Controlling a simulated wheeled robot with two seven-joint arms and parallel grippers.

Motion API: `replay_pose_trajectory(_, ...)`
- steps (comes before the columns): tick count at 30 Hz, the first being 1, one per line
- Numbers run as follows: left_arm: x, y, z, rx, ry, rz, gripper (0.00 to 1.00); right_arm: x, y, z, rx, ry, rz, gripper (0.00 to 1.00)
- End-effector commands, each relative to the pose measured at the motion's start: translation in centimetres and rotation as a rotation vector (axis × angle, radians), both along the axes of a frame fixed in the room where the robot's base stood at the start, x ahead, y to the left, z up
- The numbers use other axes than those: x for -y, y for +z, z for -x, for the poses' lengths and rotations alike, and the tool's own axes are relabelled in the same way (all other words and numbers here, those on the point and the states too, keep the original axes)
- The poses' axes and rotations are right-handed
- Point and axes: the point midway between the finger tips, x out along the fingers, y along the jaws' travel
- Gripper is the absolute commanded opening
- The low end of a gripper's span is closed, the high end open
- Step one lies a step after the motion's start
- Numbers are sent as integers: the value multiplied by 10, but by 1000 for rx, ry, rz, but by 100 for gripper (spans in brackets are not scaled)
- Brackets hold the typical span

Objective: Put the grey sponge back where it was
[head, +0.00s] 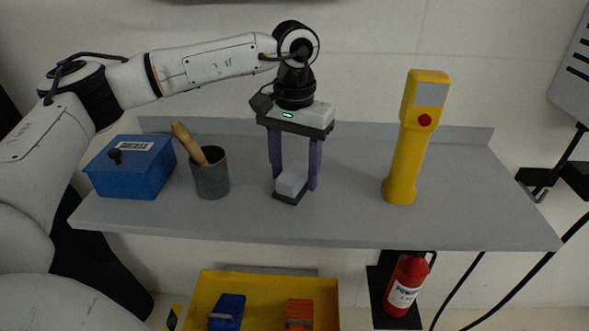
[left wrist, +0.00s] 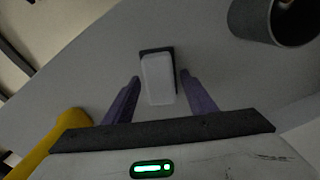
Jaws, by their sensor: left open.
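The grey sponge (head: 292,181) is a light grey block on a thin dark base on the grey cart top. It also shows in the left wrist view (left wrist: 158,80), with the dark base peeking out at its far end and right side. My left gripper (head: 294,187) points straight down with its two purple fingers on either side of the sponge. In the left wrist view the fingers (left wrist: 160,82) stand apart, with gaps to the sponge. The gripper is open and holds nothing. My right gripper is in neither view.
A blue lidded box (head: 130,168) and a grey cup (head: 210,174) with a wooden-handled tool stand left on the cart top (head: 480,205). A tall yellow device (head: 405,160) stands right. A yellow bin (head: 262,284) is below, with a red extinguisher (head: 405,287) beside it.

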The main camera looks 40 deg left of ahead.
Motion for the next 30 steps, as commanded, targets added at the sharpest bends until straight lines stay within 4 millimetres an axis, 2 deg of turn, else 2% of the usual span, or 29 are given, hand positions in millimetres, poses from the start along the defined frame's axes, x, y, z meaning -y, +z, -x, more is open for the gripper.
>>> replay_pose_trajectory(5,1,18,-1,3,0,1,51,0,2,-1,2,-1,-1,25)
replay_pose_trajectory(12,1,70,-1,4,0,2,51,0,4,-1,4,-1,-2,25)
replay_pose_trajectory(18,1,106,-1,3,0,1,51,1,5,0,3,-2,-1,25)
replay_pose_trajectory(24,0,122,-1,1,0,0,51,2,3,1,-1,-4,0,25)
replay_pose_trajectory(30,0,123,0,0,0,0,51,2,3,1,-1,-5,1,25)
